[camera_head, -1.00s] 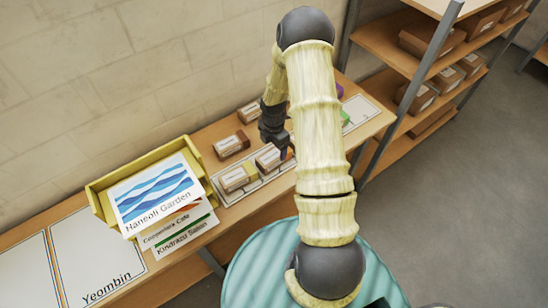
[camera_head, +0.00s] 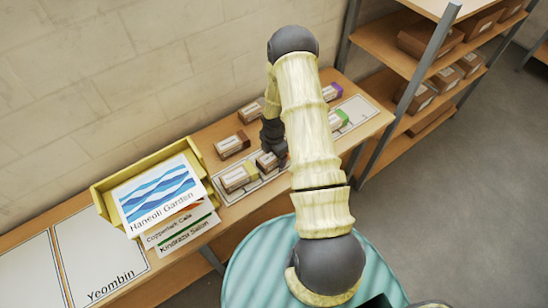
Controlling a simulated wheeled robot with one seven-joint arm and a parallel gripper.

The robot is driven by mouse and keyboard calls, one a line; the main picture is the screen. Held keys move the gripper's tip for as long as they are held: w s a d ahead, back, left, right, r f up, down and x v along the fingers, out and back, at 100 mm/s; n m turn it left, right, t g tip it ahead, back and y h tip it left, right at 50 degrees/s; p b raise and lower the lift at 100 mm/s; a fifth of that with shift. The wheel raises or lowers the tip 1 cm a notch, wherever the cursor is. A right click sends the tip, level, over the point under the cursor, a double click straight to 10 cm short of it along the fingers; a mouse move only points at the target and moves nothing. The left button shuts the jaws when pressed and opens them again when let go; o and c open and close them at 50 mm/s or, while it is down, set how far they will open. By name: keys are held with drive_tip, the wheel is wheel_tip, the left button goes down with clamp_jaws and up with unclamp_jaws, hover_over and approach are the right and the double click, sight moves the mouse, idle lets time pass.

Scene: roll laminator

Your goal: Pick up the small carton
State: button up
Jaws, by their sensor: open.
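Several small cartons are on the bench, so I cannot tell which one the task names. One carton (camera_head: 266,163) lies on the pale marked mat (camera_head: 229,201), directly by my gripper (camera_head: 280,160). My gripper is open and points down at this carton; its fingers partly hide it, and I cannot tell whether they touch it. A carton with a yellowish end (camera_head: 236,179) lies just left of it on the mat. A brown carton (camera_head: 232,145) sits behind, nearer the wall, and another (camera_head: 249,113) stands further back. My arm covers part of the bench to the right.
A yellow tray (camera_head: 103,203) holding printed sheets (camera_head: 157,193) stands left of the cartons. A purple-ended carton (camera_head: 332,92) and a green-ended one (camera_head: 338,119) lie right of my arm. A shelf rack (camera_head: 432,62) with boxes stands at the right.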

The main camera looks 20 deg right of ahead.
drive_tip(key=c, duration=1.1)
drive_tip(key=shift+c, duration=0.2)
drive_tip(key=shift+r, duration=0.1)
wheel_tip(320, 180, up, 10)
drive_tip(key=shift+f+b, duration=0.1)
drive_tip(key=shift+b, duration=1.15)
